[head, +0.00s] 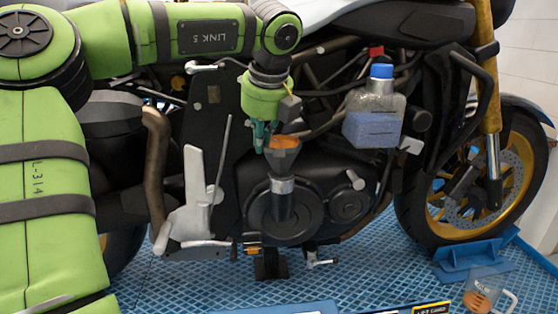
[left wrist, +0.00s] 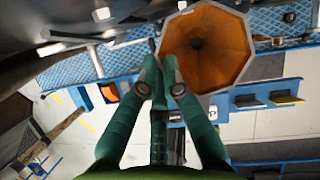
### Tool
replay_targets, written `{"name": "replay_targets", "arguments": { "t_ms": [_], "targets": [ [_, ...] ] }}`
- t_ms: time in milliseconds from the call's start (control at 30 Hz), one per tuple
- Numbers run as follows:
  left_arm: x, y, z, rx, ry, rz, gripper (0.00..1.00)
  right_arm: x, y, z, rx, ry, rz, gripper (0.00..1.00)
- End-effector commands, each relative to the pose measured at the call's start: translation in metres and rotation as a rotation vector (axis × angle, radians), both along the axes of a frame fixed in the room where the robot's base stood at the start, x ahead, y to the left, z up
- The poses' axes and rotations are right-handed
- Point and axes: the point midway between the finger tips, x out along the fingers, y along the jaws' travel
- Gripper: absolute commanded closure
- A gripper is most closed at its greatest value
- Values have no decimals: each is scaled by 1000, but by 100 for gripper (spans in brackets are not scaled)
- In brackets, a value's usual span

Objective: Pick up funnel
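My left gripper (head: 263,140) points down at the left side of the funnel's rim. In the left wrist view its green fingertips (left wrist: 160,72) lie close together at the funnel's lower left edge. I cannot tell whether they grip the rim. My right gripper is not in view.
A clear bottle with blue liquid and a blue cap (head: 375,110) stands right of the funnel. The motorcycle (head: 420,170) fills the middle. A clear jug (head: 487,292) with orange contents stands low at right, near a blue wheel chock (head: 470,260) on the blue floor grid.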

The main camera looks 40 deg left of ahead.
Motion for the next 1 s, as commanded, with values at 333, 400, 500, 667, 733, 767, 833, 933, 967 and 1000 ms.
{"name": "replay_targets", "arguments": {
  "t_ms": [333,400,500,667,733,767,833,933,967,1000],
  "targets": [
    [0,0,0,0,2,1,100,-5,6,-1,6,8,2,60],
    [0,1,3,1,1,2,100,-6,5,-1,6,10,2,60],
    [0,1,11,2,1,4,100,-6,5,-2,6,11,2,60],
    [0,0,35,2,-2,3,100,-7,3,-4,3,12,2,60],
    [1,1,48,3,-2,4,100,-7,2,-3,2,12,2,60],
    [1,0,54,2,-3,4,100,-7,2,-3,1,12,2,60],
    [1,0,69,2,-2,4,100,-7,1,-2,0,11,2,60],
    [1,0,91,2,-2,3,100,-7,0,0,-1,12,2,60],
    [1,0,98,0,-2,1,100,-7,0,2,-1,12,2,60],
    [1,0,109,-1,-1,1,100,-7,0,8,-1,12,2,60]
  ]
}}
